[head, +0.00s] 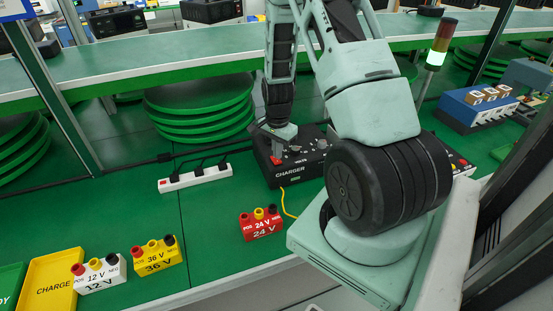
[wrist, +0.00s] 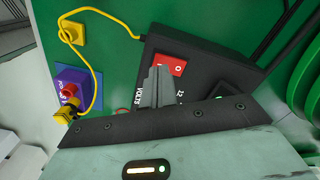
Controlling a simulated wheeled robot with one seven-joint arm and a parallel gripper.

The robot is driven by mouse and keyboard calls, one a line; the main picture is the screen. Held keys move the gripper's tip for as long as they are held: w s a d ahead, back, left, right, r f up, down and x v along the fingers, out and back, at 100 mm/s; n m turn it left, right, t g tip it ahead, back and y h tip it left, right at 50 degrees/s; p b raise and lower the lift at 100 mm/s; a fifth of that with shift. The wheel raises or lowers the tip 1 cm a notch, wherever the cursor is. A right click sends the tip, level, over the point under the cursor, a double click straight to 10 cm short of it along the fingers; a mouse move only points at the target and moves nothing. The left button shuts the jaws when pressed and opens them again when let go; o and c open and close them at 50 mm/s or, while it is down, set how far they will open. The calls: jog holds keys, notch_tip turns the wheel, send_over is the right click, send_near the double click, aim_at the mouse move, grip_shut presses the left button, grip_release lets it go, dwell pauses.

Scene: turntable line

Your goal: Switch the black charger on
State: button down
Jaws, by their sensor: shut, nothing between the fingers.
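The black charger (head: 285,178), lettered CHARGER, stands on the green bench in the middle of the head view, partly behind my arm. In the wrist view it is a black box (wrist: 215,62) with a red switch (wrist: 178,64) marked 0 on its top. My gripper (wrist: 158,72) is shut and empty, its fingertips over the charger's top right beside the red switch. I cannot tell whether they touch it. In the head view my gripper (head: 277,153) is small, above the charger's left end. The fingers hide part of the panel and its lettering.
A white power strip (head: 195,179) lies left of the charger. Red 24 V (head: 261,224), yellow 36 V (head: 155,257) and white 12 V (head: 99,277) blocks stand along the front. A yellow cable (wrist: 98,85) runs near a purple block (wrist: 73,80). A light tower (head: 438,48) glows green.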

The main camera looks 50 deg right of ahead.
aim_at(277, 161)
jog(key=shift+f+b, duration=0.7)
jog(key=shift+f, duration=0.25)
dwell(0.6)
jog(key=shift+r, duration=0.15)
jog(key=shift+r+p, duration=2.85)
jog(key=shift+r, duration=0.6)
jog(key=shift+f, duration=0.1)
